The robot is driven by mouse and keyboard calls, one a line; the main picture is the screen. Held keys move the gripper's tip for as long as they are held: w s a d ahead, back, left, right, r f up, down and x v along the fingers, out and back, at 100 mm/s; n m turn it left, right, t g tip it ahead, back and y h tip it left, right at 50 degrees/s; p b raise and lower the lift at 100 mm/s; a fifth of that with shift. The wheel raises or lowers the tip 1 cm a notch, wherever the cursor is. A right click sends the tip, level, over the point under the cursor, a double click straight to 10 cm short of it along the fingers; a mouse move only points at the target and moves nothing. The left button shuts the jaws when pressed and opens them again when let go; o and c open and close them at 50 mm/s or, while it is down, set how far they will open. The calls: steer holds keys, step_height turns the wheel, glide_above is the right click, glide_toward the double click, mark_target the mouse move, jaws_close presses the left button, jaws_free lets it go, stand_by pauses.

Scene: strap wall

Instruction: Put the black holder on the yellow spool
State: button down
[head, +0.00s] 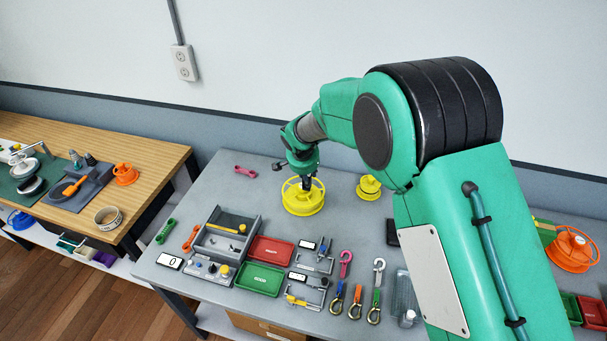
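A large yellow spool (303,207) stands on the grey table near its back middle. My gripper (308,186) is dark and points down right at the spool's top, inside its rim as seen from here. Its fingers are too small and dark to tell whether they are open or shut, or whether they hold something. I cannot clearly make out the black holder; any dark piece at the fingers blends with them. A smaller yellow spool (369,188) stands to the right, partly beside my arm.
A small dark piece (278,166) and a pink strap piece (244,171) lie behind left. In front are a grey tray (213,247), a red tray (271,250), a green tray (260,279), and several hooks and clamps. A black object (392,233) lies beside my arm.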

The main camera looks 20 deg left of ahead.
steer(key=shift+w+a+f, duration=0.1)
steer(key=shift+w+a, duration=0.35)
steer(key=shift+w, duration=0.35)
steer(key=shift+w+a+f, duration=0.1)
steer(key=shift+w+a, duration=0.4)
steer(key=shift+w, duration=0.35)
steer(key=shift+w+a+f, duration=0.1)
steer(key=shift+w+a, duration=0.35)
steer(key=shift+w, duration=0.35)
steer(key=shift+f, duration=1.7)
steer(key=shift+f, duration=0.2)
steer(key=c, duration=1.3)
jaws_free()
steer(key=shift+c, duration=0.2)
steer(key=shift+r, duration=0.2)
steer(key=shift+s+r, duration=0.2)
steer(key=shift+r, duration=0.35)
steer(key=v, duration=1)
steer(key=shift+s+r, duration=0.25)
steer(key=shift+r, duration=0.1)
